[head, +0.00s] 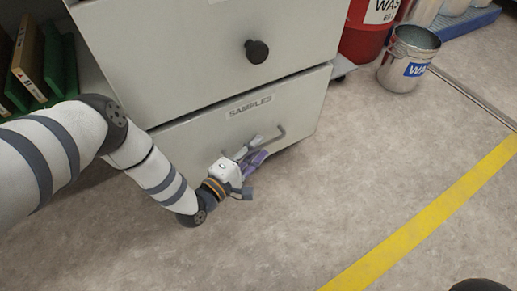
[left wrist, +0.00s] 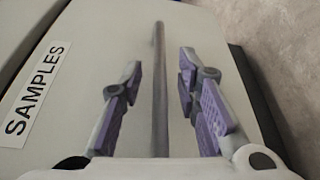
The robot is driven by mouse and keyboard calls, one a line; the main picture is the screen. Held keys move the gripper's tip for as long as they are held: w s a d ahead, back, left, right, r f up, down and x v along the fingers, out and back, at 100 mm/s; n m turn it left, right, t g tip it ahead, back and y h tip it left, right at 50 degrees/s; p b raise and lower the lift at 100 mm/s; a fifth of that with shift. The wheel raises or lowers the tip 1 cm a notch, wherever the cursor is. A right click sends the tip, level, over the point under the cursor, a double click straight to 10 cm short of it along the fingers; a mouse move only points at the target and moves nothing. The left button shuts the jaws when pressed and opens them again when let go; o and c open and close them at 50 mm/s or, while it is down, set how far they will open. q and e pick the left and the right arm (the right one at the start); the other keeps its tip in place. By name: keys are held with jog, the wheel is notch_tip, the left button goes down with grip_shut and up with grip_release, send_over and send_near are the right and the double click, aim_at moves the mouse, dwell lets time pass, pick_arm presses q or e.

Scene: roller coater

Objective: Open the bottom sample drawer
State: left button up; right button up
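The bottom sample drawer (head: 185,135) is a pale grey front with a "SAMPLES" label, low in the cabinet; it looks closed. Its grey bar handle (head: 281,133) runs along the front under the label. My left gripper (head: 257,152) is at the handle, partly covering its left part. In the left wrist view, the handle (left wrist: 160,75) runs between the two purple-padded fingers of the left gripper (left wrist: 164,90). The fingers stand apart with a gap on each side of the bar. The "SAMPLES" label (left wrist: 37,90) is at the left there. My right gripper is not in view.
The upper drawer (head: 190,50) has a black round knob (head: 257,51). A red waste bin (head: 363,35) and a metal bucket (head: 405,62) stand right of the cabinet. Green binders (head: 55,60) are at the upper left. The floor before the drawer is clear, crossed by a yellow line (head: 425,222).

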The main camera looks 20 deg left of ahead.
pick_arm(q)
jog(key=shift+w+d, duration=0.1)
jog(key=shift+w, duration=0.35)
grip_shut()
jog(key=shift+d, duration=0.1)
